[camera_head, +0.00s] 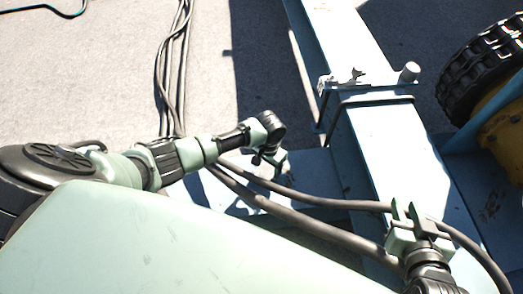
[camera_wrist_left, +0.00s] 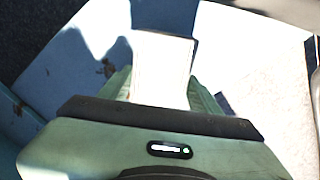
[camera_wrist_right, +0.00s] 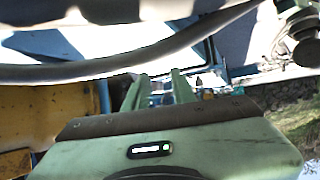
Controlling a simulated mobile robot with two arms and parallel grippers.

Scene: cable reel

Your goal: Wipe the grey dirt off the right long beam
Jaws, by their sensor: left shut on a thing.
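A long pale-blue beam (camera_head: 375,135) runs from the top middle down to the lower right in the head view. I cannot make out clear grey dirt on it; bright sun washes out its top. My left gripper (camera_head: 270,160) points down over a pale-blue plate left of the beam, apart from the beam. In the left wrist view it is shut on a white block (camera_wrist_left: 161,65), perhaps a sponge or folded cloth. My right gripper (camera_head: 406,211) is over the near part of the beam. Its two fingers stand apart with nothing between them, as the right wrist view (camera_wrist_right: 160,88) also shows.
Thick grey cables (camera_head: 290,209) cross the plate and pass by my right gripper. A clamp collar with a pin (camera_head: 409,72) sits around the beam. A black-treaded wheel (camera_head: 480,65) with yellow parts is at right. Open grey ground (camera_head: 90,90) lies at upper left.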

